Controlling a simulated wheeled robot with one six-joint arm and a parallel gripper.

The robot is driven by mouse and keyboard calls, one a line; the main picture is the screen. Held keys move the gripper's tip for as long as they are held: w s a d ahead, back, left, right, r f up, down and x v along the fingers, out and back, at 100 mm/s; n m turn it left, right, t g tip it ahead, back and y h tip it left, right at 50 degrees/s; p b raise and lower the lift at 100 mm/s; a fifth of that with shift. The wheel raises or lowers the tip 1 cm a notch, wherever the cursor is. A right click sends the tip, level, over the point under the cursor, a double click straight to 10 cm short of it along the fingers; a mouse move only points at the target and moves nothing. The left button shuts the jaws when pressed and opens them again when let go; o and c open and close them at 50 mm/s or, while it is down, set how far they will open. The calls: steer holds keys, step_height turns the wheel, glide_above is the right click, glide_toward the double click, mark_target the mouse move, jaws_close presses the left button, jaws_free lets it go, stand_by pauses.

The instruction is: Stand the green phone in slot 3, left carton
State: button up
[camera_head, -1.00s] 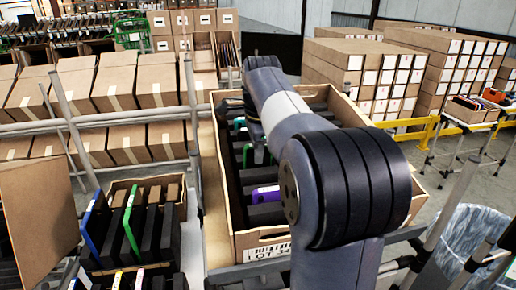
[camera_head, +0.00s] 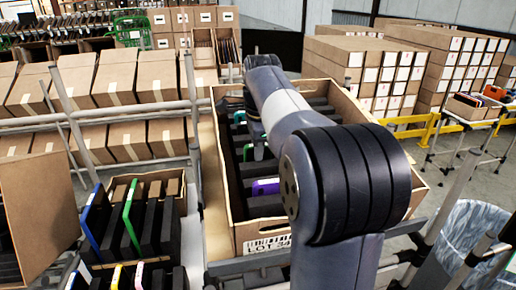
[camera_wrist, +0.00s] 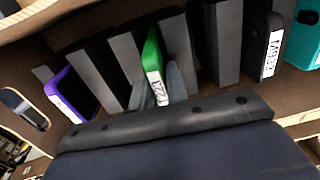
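The green phone (camera_wrist: 152,56) stands tilted between black dividers in the middle carton (camera_head: 236,226), its white label facing the wrist camera. The phone's lower part is hidden. The left carton (camera_head: 178,188) stands at the lower left of the head view. It holds black dividers, a blue phone (camera_head: 93,222) and another green phone (camera_head: 130,216).
In the wrist view, a purple phone (camera_wrist: 70,97) leans left of the green one; a black labelled phone (camera_wrist: 264,45) and a teal phone (camera_wrist: 304,38) are to the right. Metal rack posts (camera_head: 192,110) stand between the cartons and the brown boxes behind. A brown panel (camera_head: 38,210) rises at far left.

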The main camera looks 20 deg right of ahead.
steer(key=shift+o, duration=1.3)
steer(key=shift+s+f+g, duration=0.1)
steer(key=shift+f+g, duration=0.2)
steer(key=shift+f, duration=0.7)
step_height(320, 180, up, 13)
steer(key=s, duration=0.1)
steer(key=shift+s+a+f, duration=0.2)
steer(key=shift+s, duration=0.2)
step_height(320, 180, up, 7)
steer(key=s+p, duration=0.1)
steer(key=p, duration=0.5)
steer(key=shift+a+f, duration=0.1)
steer(key=shift+f, duration=0.05)
